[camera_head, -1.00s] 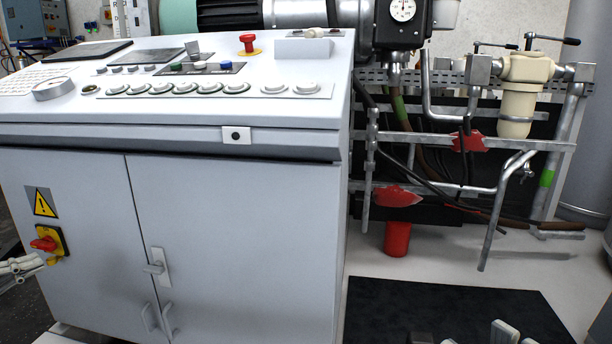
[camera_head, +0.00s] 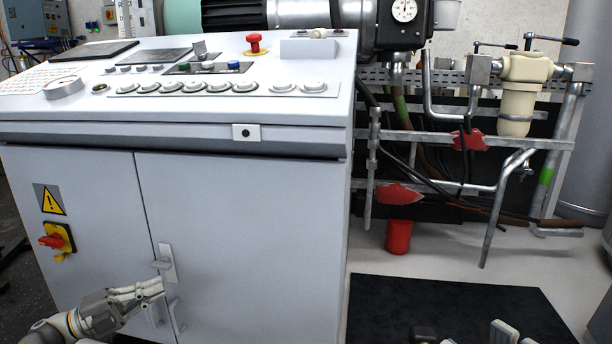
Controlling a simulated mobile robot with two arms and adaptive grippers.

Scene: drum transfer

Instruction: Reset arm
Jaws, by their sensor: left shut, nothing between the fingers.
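My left gripper (camera_head: 152,289) reaches in from the lower left. It is shut and empty, its fingers pointing right. Its tips appear just below the upper door handle (camera_head: 164,264) of the grey control cabinet (camera_head: 260,230), in front of the doors. I cannot tell whether they touch the lower handles (camera_head: 177,312). Light finger parts of my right gripper (camera_head: 478,337) show at the bottom edge, above the dark mat. Most of it is cut off, so its opening is unclear.
A red-yellow rotary switch (camera_head: 57,241) sits on the left door. Buttons and a red emergency stop (camera_head: 255,42) are on the console top. Metal pipes (camera_head: 497,205) and a red cylinder (camera_head: 398,237) stand right of the cabinet. A dark mat (camera_head: 450,300) lies on open floor.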

